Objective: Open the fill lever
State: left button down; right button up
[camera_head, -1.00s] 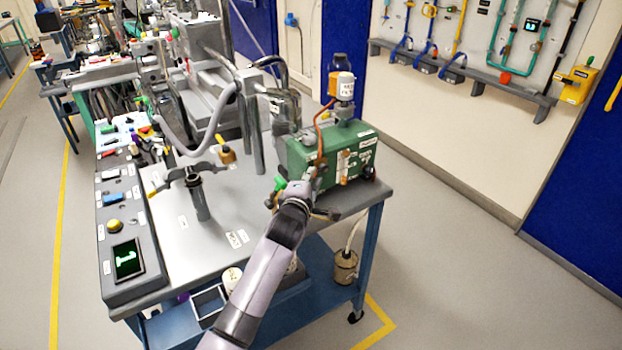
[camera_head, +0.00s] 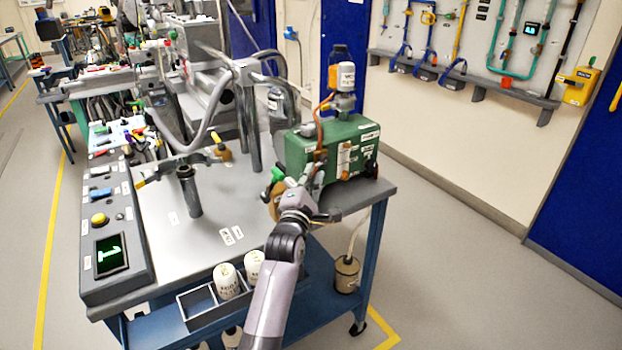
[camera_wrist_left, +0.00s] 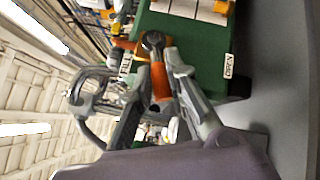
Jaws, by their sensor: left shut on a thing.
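The green box (camera_head: 327,148) stands on the far right corner of the grey-topped cart. In the left wrist view the green box (camera_wrist_left: 185,40) carries a "FILL" label (camera_wrist_left: 125,64) on its left and an "OPEN" label (camera_wrist_left: 230,66) on its right. An orange lever (camera_wrist_left: 160,82) sticks out from a round grey pivot between them. My left gripper (camera_wrist_left: 163,88) is shut on the lever's orange handle, one finger on each side. In the head view my left gripper (camera_head: 303,187) is at the box's near face and hides most of the lever. My right gripper is out of view.
A grey post (camera_head: 190,190) with a clamp stands left of the gripper on the cart top (camera_head: 215,260). A control panel (camera_head: 112,230) lines the left edge. White bottles (camera_head: 228,281) stand in a bin below. A canister (camera_head: 346,274) sits beneath the box. The right floor is clear.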

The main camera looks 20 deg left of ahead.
pick_arm(q)
jog(key=c, duration=1.6)
grip_release()
jog(key=shift+o, duration=0.2)
notch_tip(320, 180, up, 3)
jog(key=m+g+p, duration=0.1)
jog(key=p, duration=0.3)
jog(key=m+g+p, duration=0.1)
jog(key=p, duration=0.4)
jog(key=shift+s+a+f+m+g, duration=0.1)
jog(key=shift+f+m+g, duration=0.05)
jog(key=shift+m+g, duration=0.2)
jog(key=s+d+r+b, duration=0.1)
jog(key=s+d+b, duration=0.15)
jog(key=s, duration=1.45)
jog(key=s+f+m+g+h, duration=0.1)
jog(key=s+f+m+g, duration=0.6)
jog(key=s+f+m, duration=0.4)
notch_tip(320, 180, down, 4)
jog(key=shift+d+r+m+h, duration=0.1)
jog(key=shift+d+m+h, duration=0.2)
jog(key=shift+m, duration=0.25)
